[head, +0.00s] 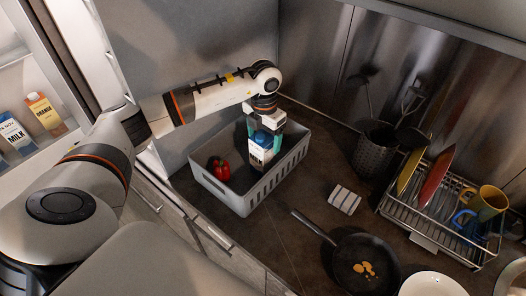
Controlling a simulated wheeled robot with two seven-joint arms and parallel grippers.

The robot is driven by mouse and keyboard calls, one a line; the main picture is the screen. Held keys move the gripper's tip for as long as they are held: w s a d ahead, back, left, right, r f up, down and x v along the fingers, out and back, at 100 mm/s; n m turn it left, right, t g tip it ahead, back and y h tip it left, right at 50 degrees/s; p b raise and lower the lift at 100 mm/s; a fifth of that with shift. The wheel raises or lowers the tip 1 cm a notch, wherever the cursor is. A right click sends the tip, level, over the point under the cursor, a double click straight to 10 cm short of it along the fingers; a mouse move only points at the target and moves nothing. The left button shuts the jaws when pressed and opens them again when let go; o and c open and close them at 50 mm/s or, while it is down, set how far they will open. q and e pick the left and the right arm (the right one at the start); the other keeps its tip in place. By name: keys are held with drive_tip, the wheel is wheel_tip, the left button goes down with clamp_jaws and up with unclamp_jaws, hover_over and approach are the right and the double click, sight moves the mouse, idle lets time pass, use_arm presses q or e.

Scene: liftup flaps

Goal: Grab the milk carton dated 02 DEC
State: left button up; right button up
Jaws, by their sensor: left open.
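A blue and white milk carton (259,156) stands in the grey basket (240,204) on the counter. My left gripper (264,137) reaches down over the basket with its teal fingers open on either side of the carton's top. I cannot tell whether the fingers touch it. Another blue and white milk carton (16,134) stands on a shelf at the far left, beside an orange carton (44,113). No date is readable on either milk carton. My right gripper is out of view.
Red peppers (221,170) lie in the basket's left part. A utensil holder (373,150) is at the back wall.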

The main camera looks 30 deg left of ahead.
use_arm(q)
drive_tip(key=shift+a+f+p, duration=0.15)
drive_tip(key=shift+f+p, duration=0.3)
drive_tip(key=shift+f, duration=1.25)
drive_tip(key=c, duration=1.2)
drive_tip(key=shift+r, duration=0.1)
drive_tip(key=shift+c, duration=1.3)
drive_tip(key=shift+r, duration=0.1)
